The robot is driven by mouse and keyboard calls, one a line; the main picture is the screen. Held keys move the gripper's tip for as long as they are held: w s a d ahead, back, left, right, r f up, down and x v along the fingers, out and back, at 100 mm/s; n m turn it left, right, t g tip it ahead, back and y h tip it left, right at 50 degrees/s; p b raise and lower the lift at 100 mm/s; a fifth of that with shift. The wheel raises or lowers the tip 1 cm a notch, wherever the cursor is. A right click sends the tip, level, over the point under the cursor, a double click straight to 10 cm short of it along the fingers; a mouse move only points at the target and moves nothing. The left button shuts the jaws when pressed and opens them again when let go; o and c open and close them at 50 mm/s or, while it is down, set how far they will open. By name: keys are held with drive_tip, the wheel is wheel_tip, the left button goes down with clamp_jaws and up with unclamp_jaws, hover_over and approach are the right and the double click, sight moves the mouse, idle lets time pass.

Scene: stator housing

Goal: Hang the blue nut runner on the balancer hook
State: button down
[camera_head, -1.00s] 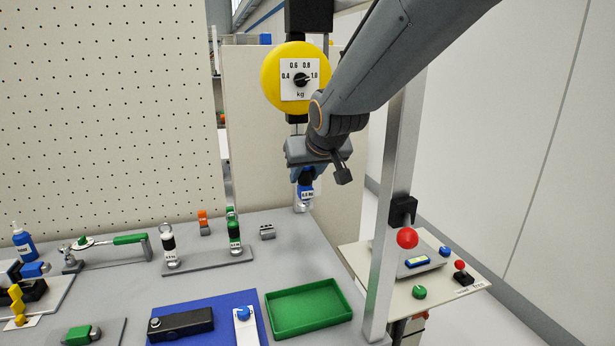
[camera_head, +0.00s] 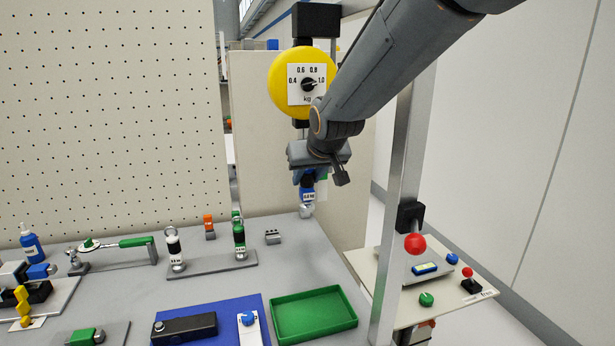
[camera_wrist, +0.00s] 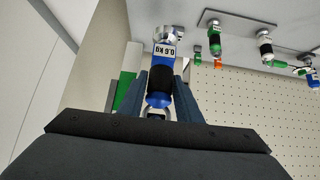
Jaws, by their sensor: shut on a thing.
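The blue nut runner (camera_head: 307,192), with a white label and a silver end at the bottom, hangs upright from my gripper (camera_head: 309,174).
Black-and-white and green nut runners (camera_head: 240,236) stand on a grey rack on the bench. A green tray (camera_head: 314,313) lies at the front. A metal post (camera_head: 398,210) stands close to the right of my arm. A side shelf with a red knob (camera_head: 415,243) is at right.

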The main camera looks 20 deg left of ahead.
sight(309, 171)
drive_tip(key=shift+r, duration=0.1)
drive_tip(key=c, duration=1.3)
unclamp_jaws()
drive_tip(key=shift+o, duration=0.5)
drive_tip(key=shift+s+d+r, duration=0.1)
drive_tip(key=shift+s, duration=0.05)
drive_tip(key=shift+s+d+r+p, duration=0.15)
drive_tip(key=shift+s+r+p, duration=0.05)
drive_tip(key=shift+r+p, duration=0.1)
drive_tip(key=shift+s+d+r+p, duration=0.25)
drive_tip(key=shift+s+r+p, duration=0.05)
drive_tip(key=shift+s+r, duration=0.1)
drive_tip(key=shift+s+d+r, duration=0.1)
drive_tip(key=shift+s+r, duration=0.1)
drive_tip(key=shift+r, duration=0.05)
drive_tip(key=shift+s+d+r+p, duration=0.25)
drive_tip(key=shift+s+r+p, duration=0.2)
drive_tip(key=shift+p, duration=0.05)
